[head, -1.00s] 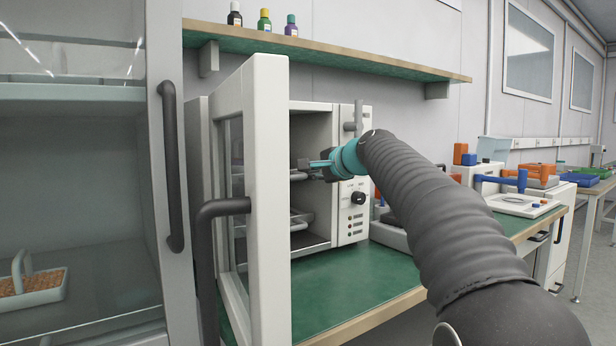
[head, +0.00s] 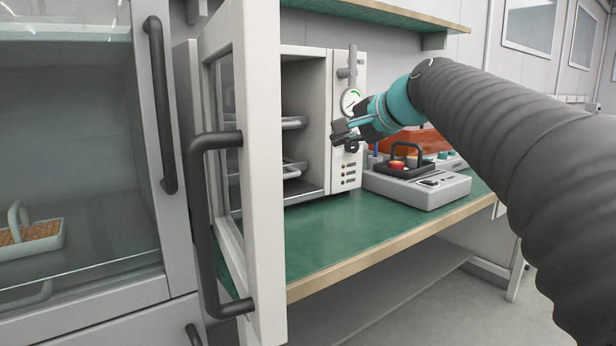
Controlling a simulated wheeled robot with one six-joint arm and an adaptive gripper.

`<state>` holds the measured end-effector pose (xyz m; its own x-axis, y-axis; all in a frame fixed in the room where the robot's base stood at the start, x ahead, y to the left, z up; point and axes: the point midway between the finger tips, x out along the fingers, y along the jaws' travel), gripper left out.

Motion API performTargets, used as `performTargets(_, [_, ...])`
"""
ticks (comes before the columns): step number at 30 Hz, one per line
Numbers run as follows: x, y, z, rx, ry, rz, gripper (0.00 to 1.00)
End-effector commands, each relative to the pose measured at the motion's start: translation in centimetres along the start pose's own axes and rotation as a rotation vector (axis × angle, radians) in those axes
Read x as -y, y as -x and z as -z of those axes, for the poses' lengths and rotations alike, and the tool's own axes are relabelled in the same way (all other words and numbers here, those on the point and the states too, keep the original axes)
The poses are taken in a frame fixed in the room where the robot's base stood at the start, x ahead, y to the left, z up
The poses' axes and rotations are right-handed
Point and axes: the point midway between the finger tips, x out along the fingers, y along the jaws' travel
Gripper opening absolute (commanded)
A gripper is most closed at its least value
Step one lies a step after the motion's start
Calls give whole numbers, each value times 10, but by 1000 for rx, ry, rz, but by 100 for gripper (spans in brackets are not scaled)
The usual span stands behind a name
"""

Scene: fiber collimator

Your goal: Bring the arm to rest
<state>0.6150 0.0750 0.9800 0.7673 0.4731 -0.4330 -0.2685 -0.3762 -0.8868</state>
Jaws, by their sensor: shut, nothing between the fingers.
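My gripper (head: 341,137) is at the end of my arm, in front of the control panel of a white oven-like cabinet (head: 343,80). It is shut and empty, and its teal body points left. My arm reaches in from the right side of the head view. The cabinet's door (head: 262,150) stands wide open toward me, left of the gripper. Wire racks (head: 294,122) show inside the cabinet, and I see nothing lying on them. The gripper is outside the cabinet opening, to its right.
A grey device (head: 425,190) with a small black carrier (head: 402,165) stands right of the cabinet on the green bench (head: 350,230). A glass-fronted cabinet (head: 80,270) is at the left. A shelf (head: 380,12) runs above. The bench front is clear.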

Motion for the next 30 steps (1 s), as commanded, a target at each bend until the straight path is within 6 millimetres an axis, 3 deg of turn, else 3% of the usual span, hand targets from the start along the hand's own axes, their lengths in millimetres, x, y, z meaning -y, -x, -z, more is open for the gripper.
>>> performTargets(8, [-122, 54, -69, 11, 325, -278, 0])
performTargets(15, [-245, 102, -125, 83, 622, -509, 0])
performTargets(21, [-335, 135, -160, 166, 832, -658, 0])
performTargets(25, [-368, 146, -171, 204, 910, -710, 0])
performTargets(30, [-382, 150, -176, 221, 942, -731, 0])
